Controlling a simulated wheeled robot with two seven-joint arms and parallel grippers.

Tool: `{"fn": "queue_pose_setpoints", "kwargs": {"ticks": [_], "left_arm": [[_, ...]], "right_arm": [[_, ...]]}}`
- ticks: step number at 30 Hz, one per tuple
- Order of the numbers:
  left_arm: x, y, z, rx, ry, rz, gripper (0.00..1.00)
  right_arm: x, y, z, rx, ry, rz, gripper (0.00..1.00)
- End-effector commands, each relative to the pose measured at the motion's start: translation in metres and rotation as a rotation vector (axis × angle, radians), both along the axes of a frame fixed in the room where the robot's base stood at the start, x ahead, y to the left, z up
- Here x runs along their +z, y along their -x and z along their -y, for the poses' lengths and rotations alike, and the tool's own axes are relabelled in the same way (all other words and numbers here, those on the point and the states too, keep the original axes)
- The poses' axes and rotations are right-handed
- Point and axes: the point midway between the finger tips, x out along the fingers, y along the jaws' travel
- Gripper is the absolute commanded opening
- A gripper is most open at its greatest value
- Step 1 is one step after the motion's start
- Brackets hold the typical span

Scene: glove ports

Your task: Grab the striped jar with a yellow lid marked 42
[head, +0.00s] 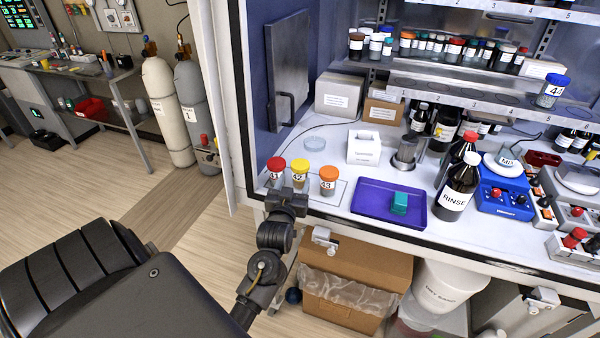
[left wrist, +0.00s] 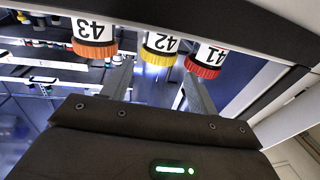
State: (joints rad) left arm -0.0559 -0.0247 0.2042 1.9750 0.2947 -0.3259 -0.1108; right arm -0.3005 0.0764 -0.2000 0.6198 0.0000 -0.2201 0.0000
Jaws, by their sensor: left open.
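The jar with a yellow lid marked 42 (head: 299,177) stands on the bench near its front left edge, between a red-lidded jar marked 41 (head: 275,172) and an orange-lidded jar marked 43 (head: 328,182). Stripes are too small to make out. My left gripper (head: 289,200) is just in front of the jars at the bench edge. In the left wrist view the picture is upside down, and the open fingers (left wrist: 157,72) point toward jar 42 (left wrist: 160,43), which lies in line with the gap. Nothing is held. My right gripper is out of view.
The neighbouring jars stand close on both sides of jar 42. A purple tray (head: 375,207) with a green item lies to the right. The open cabinet door (head: 289,75) is at the left.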

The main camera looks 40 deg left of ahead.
Motion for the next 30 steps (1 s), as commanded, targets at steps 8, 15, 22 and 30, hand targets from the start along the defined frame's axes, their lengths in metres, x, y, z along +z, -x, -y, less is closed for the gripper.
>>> {"fn": "queue_pose_setpoints", "kwargs": {"ticks": [8,15,22,30], "left_arm": [[0.001,-0.01,-0.005,-0.001,0.0,-0.001,0.59],[0.007,-0.039,-0.019,0.001,0.0,-0.001,0.59],[0.003,-0.054,-0.026,-0.001,0.001,0.0,0.59],[0.002,-0.054,-0.026,-0.002,0.001,0.0,0.49]], "right_arm": [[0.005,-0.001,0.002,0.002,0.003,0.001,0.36],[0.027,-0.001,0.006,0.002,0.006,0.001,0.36],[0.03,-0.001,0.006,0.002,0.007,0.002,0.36],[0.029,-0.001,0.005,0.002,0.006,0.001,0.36]]}}
